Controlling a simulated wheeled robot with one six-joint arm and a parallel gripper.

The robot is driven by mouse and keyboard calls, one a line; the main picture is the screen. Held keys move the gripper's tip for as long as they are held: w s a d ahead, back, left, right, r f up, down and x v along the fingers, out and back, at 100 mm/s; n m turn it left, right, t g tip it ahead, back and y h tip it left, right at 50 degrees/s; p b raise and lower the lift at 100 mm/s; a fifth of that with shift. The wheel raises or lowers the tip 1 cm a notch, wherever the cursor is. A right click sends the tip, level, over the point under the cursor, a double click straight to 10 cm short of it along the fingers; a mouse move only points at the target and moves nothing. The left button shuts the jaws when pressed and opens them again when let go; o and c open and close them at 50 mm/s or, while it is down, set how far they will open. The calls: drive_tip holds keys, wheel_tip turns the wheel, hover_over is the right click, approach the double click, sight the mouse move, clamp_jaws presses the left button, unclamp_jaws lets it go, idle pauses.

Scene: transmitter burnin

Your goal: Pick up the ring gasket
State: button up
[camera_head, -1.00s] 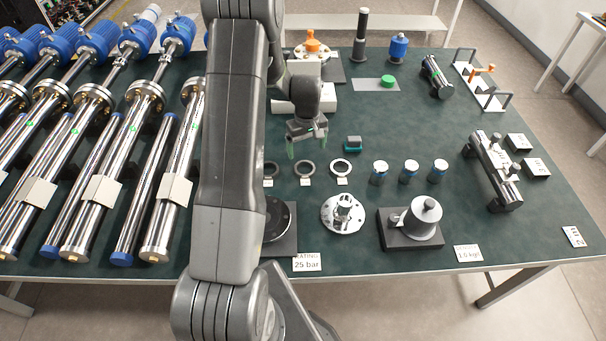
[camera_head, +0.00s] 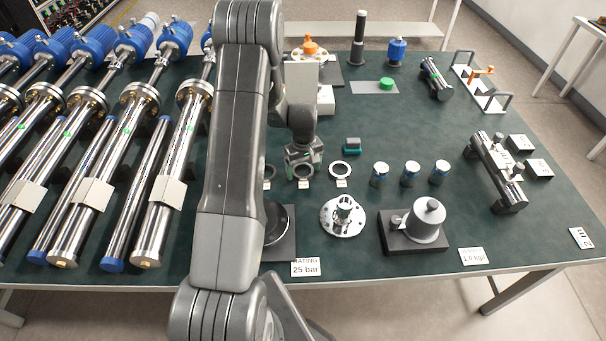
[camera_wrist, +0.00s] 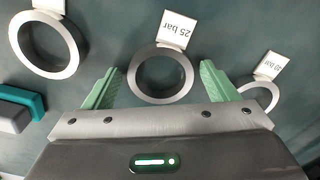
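Three ring gaskets lie on the dark green table, each with a small tag. In the wrist view the middle ring gasket (camera_wrist: 161,76), tagged "25 bar" (camera_wrist: 176,30), lies between my gripper's (camera_wrist: 158,84) two green fingers, which are apart and hold nothing. Whether the fingers are down at table level is not clear. A larger silver ring (camera_wrist: 48,45) is at the left and a smaller ring tagged "10 bar" (camera_wrist: 262,95) is at the right. In the head view my gripper (camera_head: 303,168) hangs over the middle ring and partly hides it; the right ring (camera_head: 340,169) is clear.
A teal and grey block (camera_head: 352,145) lies behind the rings. A silver flange (camera_head: 343,216) and a weight on a dark base (camera_head: 424,222) are in front. Steel tubes (camera_head: 110,170) fill the left side.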

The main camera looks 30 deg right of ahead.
drive_tip(key=c, duration=0.8)
wheel_tip(320, 180, up, 10)
drive_tip(key=p, duration=0.4)
drive_tip(key=shift+c, duration=0.2)
